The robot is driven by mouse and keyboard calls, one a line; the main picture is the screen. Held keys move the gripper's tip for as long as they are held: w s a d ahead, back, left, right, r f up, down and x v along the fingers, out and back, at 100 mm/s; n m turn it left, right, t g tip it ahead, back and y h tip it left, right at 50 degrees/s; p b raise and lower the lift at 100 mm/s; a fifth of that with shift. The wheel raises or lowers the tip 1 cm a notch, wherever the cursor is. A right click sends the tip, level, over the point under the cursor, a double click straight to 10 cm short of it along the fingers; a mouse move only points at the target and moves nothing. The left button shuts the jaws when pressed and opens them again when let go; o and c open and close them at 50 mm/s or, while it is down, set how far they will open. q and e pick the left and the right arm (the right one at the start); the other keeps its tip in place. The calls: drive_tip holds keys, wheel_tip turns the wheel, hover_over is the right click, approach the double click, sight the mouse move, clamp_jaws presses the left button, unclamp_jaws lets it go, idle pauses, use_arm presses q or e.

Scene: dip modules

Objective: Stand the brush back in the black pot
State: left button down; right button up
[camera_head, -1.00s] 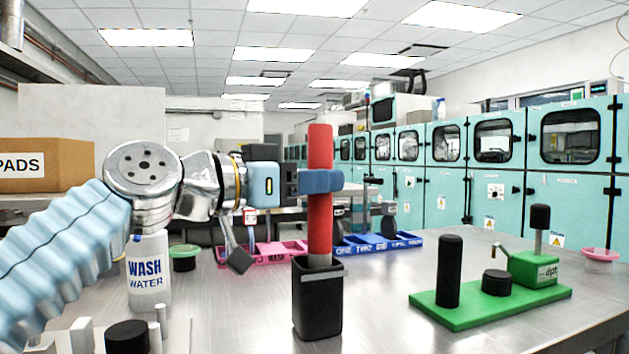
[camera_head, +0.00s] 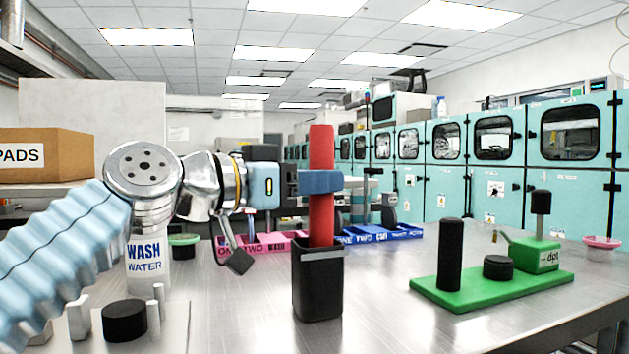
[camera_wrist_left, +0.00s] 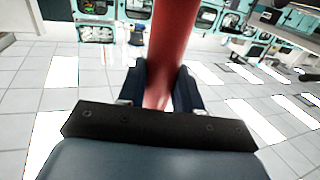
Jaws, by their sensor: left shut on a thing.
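The brush shows as a thick red handle (camera_head: 321,150), upright, with its lower end inside the mouth of the black pot (camera_head: 318,290). The pot stands on the steel table, and its rim hides the brush's lower end. My left gripper (camera_head: 321,182) is shut on the red handle well above the rim, its blue fingers on the handle. In the left wrist view the handle (camera_wrist_left: 172,40) stands between the two dark fingers. My right gripper is in neither view.
A green board (camera_head: 490,292) with black posts lies right of the pot. The wash water bottle (camera_head: 147,262) stands at left behind my arm. Pink (camera_head: 270,243) and blue (camera_head: 378,234) trays lie behind the pot. The table around the pot is clear.

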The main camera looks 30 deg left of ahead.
use_arm(q)
drive_tip(key=c, duration=0.7)
unclamp_jaws()
drive_tip(key=b+v, duration=0.1)
drive_tip(key=v, duration=1.3)
drive_tip(key=shift+d, duration=0.1)
